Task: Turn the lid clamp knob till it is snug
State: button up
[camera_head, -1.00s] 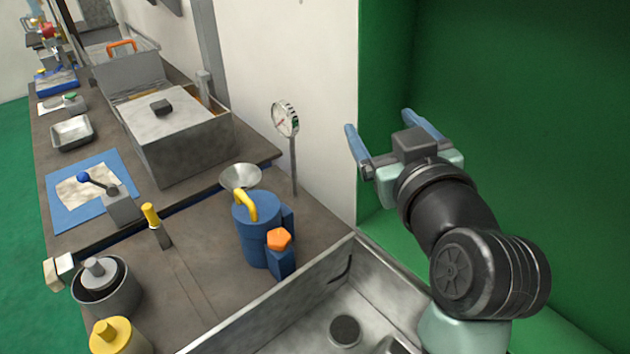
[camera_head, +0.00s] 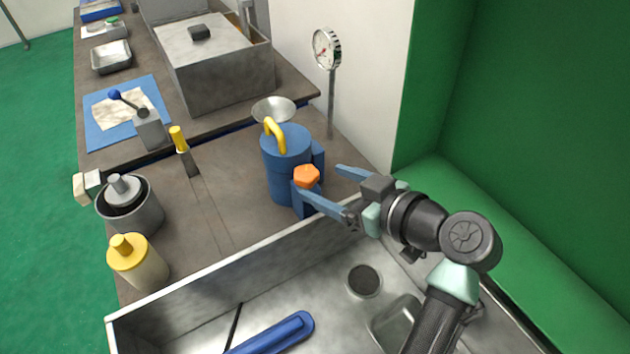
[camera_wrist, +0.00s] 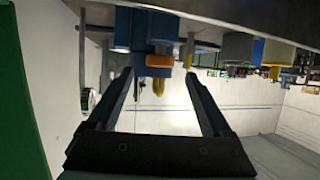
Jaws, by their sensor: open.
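The orange knob (camera_head: 307,175) sits on a blue block (camera_head: 301,200) at the front right side of the blue canister (camera_head: 283,160), which has a yellow handle (camera_head: 275,135). My gripper (camera_head: 319,179) is open and empty, its fingers pointing left toward the canister. In the head view one finger passes just below the knob and the other tip lies to its right. In the wrist view the orange knob (camera_wrist: 160,60) shows just beyond and between the spread fingertips (camera_wrist: 158,75). I cannot tell whether a finger touches the block.
A metal sink (camera_head: 265,285) holding a blue tool (camera_head: 275,335) lies in front of the canister. A dial gauge on a post (camera_head: 327,50) stands behind it. A metal funnel (camera_head: 273,108), a grey pot (camera_head: 140,215) and a yellow-topped bottle (camera_head: 135,265) are nearby.

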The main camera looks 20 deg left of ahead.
aim_at(310, 177)
jog(key=shift+b+x, duration=0.45)
jog(key=shift+x, duration=1.7)
jog(key=shift+c, duration=0.3)
grip_shut()
